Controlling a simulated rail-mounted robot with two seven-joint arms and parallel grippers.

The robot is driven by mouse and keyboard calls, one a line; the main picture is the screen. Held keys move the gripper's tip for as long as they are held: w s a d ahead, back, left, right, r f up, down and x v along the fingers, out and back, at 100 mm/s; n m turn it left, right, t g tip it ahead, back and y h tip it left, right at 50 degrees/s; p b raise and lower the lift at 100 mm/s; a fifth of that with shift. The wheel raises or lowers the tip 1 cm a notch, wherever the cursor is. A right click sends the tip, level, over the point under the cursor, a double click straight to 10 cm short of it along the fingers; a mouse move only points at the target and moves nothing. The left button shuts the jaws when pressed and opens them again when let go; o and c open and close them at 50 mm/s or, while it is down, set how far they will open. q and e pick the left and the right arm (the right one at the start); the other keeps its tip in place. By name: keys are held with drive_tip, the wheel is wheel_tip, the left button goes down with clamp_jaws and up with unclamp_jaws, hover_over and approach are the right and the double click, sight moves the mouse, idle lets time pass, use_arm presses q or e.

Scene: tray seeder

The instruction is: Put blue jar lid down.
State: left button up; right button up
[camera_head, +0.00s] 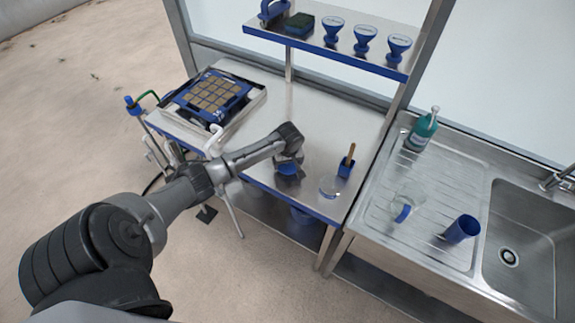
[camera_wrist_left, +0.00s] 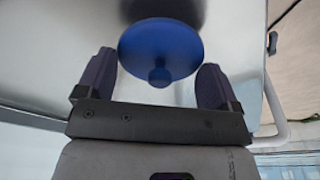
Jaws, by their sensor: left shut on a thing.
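The blue jar lid (camera_head: 288,170) is a round disc with a small knob, near the steel table's front edge. In the left wrist view the lid (camera_wrist_left: 160,45) is between the two fingers, with its knob towards the camera. My left gripper (camera_head: 288,160) is shut on the lid by its rim, pointing down at the table. The steel surface lies beyond the lid, with a dark reflection; I cannot tell if the lid touches it. A clear glass jar (camera_head: 330,186) stands on the table to the right. My right gripper is not in view.
A blue holder (camera_head: 346,168) with a wooden-handled tool stands behind the jar. A seed tray (camera_head: 245,103) is at the table's back left. A shelf (camera_head: 320,43) overhangs the back. The sink unit (camera_head: 470,170) is at right. The table's middle (camera_head: 300,110) is clear.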

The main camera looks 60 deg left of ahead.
use_arm(q)
drive_tip(key=shift+f, duration=1.1)
drive_tip(key=o, duration=0.7)
drive_tip(key=shift+f, duration=0.15)
